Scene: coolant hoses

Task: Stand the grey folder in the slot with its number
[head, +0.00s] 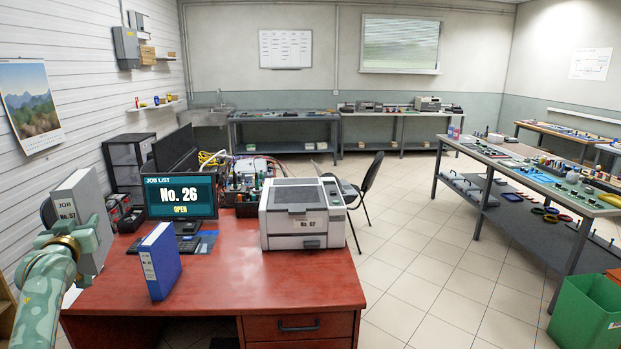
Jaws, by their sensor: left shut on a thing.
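The grey folder (88,207) is upright at the left of the head view, near the left end of the red desk (290,285). The fingertips are partly hidden. A blue folder (160,262) with a label on its spine stands on the desk, to the right of the grey folder and apart from it. No numbered slot can be made out. My right gripper is out of view.
A monitor (180,197) behind the blue folder reads JOB LIST, No. 26, OPEN. A printer (302,214) labelled apparently No. 67 stands on the desk's right part. The desk's front middle is clear. A chair (369,185) and a green bin (588,315) stand on the floor.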

